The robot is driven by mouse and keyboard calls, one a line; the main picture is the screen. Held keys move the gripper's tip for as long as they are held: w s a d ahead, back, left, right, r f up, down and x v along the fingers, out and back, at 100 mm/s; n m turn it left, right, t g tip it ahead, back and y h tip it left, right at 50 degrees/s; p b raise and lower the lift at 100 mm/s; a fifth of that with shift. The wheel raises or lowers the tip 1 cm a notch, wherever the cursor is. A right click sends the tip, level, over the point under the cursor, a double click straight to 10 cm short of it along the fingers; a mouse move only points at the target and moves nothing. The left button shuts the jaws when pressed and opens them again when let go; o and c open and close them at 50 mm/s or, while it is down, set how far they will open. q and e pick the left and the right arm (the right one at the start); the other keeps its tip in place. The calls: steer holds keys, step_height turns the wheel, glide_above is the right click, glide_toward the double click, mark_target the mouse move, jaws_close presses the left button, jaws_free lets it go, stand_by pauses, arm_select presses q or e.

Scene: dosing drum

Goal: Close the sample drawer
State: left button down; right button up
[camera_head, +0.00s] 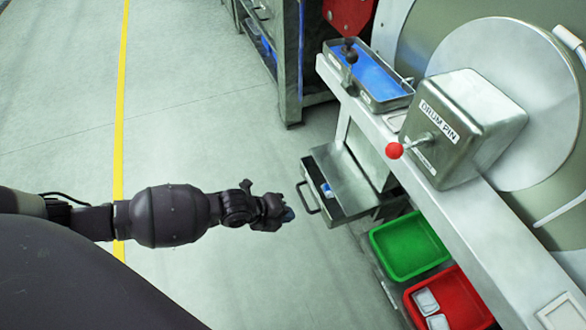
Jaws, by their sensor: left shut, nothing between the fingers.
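The sample drawer (345,188) is a grey metal drawer that sticks out from under the machine's ledge, standing open. Its dark bar handle (308,198) is on its left front face. A small blue and white label or item (327,190) shows near that front. My left gripper (287,214) is shut and empty. It is just left of the handle in the picture, with a small gap seen between them. My right gripper is not in view.
A box marked DRUM PIN (463,122) with a red-knobbed lever (394,150) sits on the ledge. A blue-lined tray (370,75) is behind it. A green bin (409,246) and a red bin (452,298) stand below. The floor at left is clear.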

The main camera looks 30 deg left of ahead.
mark_target(325, 213)
arm_select(q)
steer(key=b+x, duration=0.1)
steer(key=x, duration=0.2)
steer(key=b+x, duration=0.1)
steer(key=x, duration=0.2)
steer(key=r+b+x, duration=0.1)
steer(key=x, duration=0.2)
steer(key=shift+w+d+f, duration=0.2)
steer(key=shift+w+d, duration=0.25)
steer(key=shift+w+d+r, duration=0.1)
steer(key=shift+w+d, duration=0.35)
steer(key=shift+w, duration=0.2)
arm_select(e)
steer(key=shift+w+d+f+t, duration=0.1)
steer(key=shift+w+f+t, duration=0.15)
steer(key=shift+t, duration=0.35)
arm_select(q)
steer(key=shift+r, duration=0.1)
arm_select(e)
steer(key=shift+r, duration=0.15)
